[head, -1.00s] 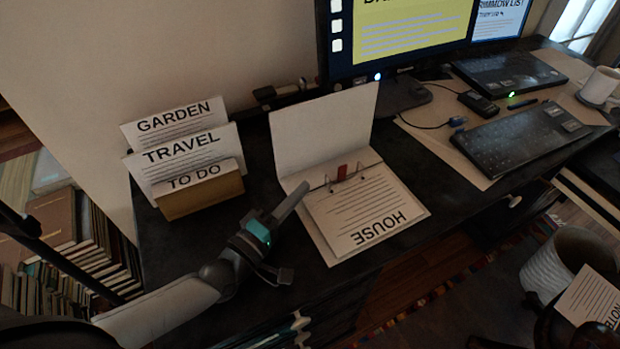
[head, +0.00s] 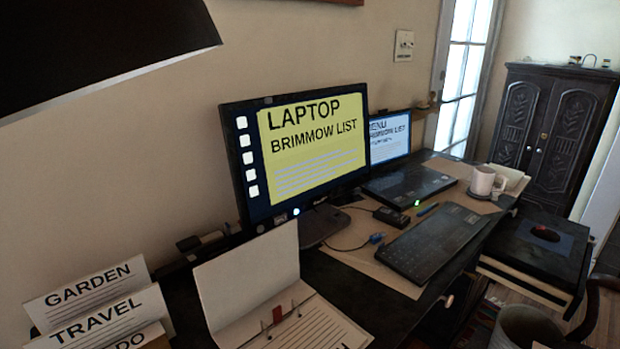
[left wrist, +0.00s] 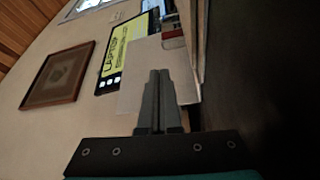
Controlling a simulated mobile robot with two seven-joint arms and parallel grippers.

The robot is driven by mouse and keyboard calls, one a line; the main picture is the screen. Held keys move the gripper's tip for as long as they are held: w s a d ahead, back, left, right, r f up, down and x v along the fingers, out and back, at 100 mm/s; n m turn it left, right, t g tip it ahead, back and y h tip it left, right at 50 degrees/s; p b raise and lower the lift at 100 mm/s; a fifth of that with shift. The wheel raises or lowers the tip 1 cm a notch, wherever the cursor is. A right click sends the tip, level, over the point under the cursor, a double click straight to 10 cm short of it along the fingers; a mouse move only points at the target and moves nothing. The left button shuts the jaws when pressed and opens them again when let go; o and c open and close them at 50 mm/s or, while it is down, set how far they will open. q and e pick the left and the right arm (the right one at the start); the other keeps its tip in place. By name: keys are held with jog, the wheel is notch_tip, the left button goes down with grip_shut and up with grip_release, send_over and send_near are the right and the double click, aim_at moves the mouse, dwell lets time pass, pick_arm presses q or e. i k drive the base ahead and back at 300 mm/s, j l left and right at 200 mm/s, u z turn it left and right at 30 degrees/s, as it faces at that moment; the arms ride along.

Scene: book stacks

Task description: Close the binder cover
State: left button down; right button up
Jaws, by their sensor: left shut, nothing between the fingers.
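The binder stands open on the dark desk, at the bottom of the head view. Its pale cover (head: 250,282) is raised and leans back a little. The page (head: 315,328) lies flat in front of it, cut off by the frame's lower edge, with a red tab (head: 277,314) at the rings. In the left wrist view my left gripper (left wrist: 158,75) is shut and empty, with the pale cover (left wrist: 132,88) behind its fingers. I cannot tell whether they touch it. My left gripper is outside the head view, and my right gripper is in neither view.
A card holder with cards marked GARDEN (head: 88,292) and TRAVEL (head: 112,318) stands left of the binder. A monitor (head: 310,150) rises behind it. A keyboard (head: 436,242), a laptop (head: 410,187) and a mug (head: 484,181) lie to the right. A dark lamp shade (head: 90,45) hangs upper left.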

aim_at(239, 288)
jog(key=k, duration=0.95)
